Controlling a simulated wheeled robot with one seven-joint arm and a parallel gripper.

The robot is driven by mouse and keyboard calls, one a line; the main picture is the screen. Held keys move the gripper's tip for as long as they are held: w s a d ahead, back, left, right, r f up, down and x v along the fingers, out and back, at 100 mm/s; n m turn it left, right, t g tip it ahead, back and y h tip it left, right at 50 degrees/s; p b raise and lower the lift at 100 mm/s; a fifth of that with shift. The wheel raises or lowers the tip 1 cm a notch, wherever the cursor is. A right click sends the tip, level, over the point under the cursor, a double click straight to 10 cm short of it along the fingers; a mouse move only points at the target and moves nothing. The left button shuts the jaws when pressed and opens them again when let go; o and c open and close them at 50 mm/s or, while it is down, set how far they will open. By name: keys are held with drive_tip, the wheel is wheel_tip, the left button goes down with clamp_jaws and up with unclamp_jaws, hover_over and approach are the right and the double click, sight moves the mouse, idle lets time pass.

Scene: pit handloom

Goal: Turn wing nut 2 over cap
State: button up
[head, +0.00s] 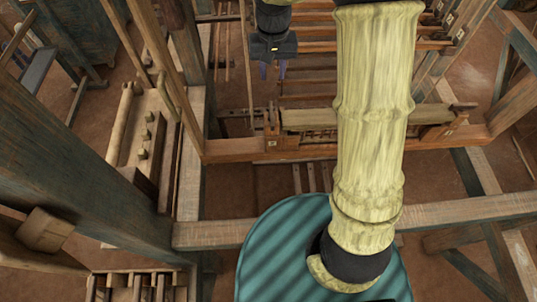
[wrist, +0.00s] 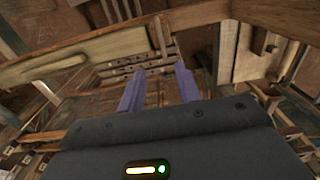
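My gripper (head: 273,73) hangs in the upper middle of the head view, fingers pointing down and apart. The wrist view shows the two purple fingers (wrist: 159,70) with a gap and nothing held between them. Below the gripper, a pale wooden bar (head: 310,119), which may be the cap, lies across the loom frame. A small reddish-brown upright piece (head: 272,117) stands at its left end and a dark one (head: 463,106) at its right end. Either may be a wing nut; they are too small to tell, and I cannot tell which is number 2. The gripper is apart from both.
A wooden frame rail (head: 235,149) with small number tags runs below the bar. A bench with pegs (head: 147,135) stands at left. A heavy dark post (head: 75,150) fills the left side. In the wrist view a wooden beam (wrist: 110,45) crosses beyond the fingers.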

sight(271, 113)
drive_tip(key=f+b, duration=0.4)
drive_tip(key=f, duration=0.2)
drive_tip(key=f+b, duration=0.5)
drive_tip(key=f, duration=0.1)
drive_tip(key=f+b, duration=0.5)
drive_tip(key=shift+w+f, duration=0.35)
drive_tip(key=shift+f, duration=0.05)
clamp_jaws()
